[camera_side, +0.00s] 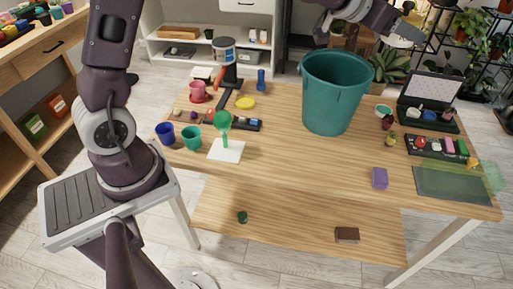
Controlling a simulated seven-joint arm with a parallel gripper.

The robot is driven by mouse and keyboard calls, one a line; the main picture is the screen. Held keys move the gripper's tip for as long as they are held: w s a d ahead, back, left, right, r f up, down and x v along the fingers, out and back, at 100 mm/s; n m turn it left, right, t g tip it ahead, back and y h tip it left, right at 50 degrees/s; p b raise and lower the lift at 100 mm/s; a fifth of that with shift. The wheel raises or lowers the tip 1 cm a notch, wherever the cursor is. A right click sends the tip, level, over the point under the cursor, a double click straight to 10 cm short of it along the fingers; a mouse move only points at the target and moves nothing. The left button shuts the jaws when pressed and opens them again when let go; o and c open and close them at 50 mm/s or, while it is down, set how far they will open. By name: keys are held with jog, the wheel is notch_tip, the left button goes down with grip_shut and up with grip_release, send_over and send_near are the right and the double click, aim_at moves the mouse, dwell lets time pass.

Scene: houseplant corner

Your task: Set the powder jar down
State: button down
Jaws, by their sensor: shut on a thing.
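My gripper (404,31) is at the top right, high above the table and to the right of the large teal bucket. It is shut on a small pale thing, which I take to be the powder jar; the gripper and the dark background make its shape hard to tell. The held thing is well clear of the tabletop. The wooden table (285,160) lies below.
The teal bucket (337,95) stands tall at the back. An open black case (430,100), a tray of coloured blocks (437,146) and a dark mat (450,185) crowd the right. A purple block (379,178) sits near the front. The table's front middle is clear.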

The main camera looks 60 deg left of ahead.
jog(key=shift+w+a+r+n+y, duration=0.15)
jog(key=shift+w+r+n+y, duration=0.15)
jog(key=shift+n+y, duration=0.1)
jog(key=a+n+y, duration=0.1)
jog(key=w+a+n+y, duration=0.1)
jog(key=shift+w+a+r+t+y, duration=0.1)
jog(key=shift+w+r+t+y, duration=0.05)
jog(key=shift+r+t+y, duration=0.2)
jog(key=s+a+f+n+g+y, duration=0.1)
jog(key=a+n+g+y, duration=0.1)
jog(key=a+n+y, duration=0.4)
jog(key=n+g+y, duration=0.8)
jog(key=n+g, duration=0.4)
send_over(257, 161)
notch_tip(257, 161, down, 11)
jog(key=shift+h, duration=0.25)
notch_tip(257, 161, down, 27)
jog(key=shift+a+f, duration=0.1)
jog(key=shift+f, duration=0.1)
jog(key=shift+f, duration=0.1)
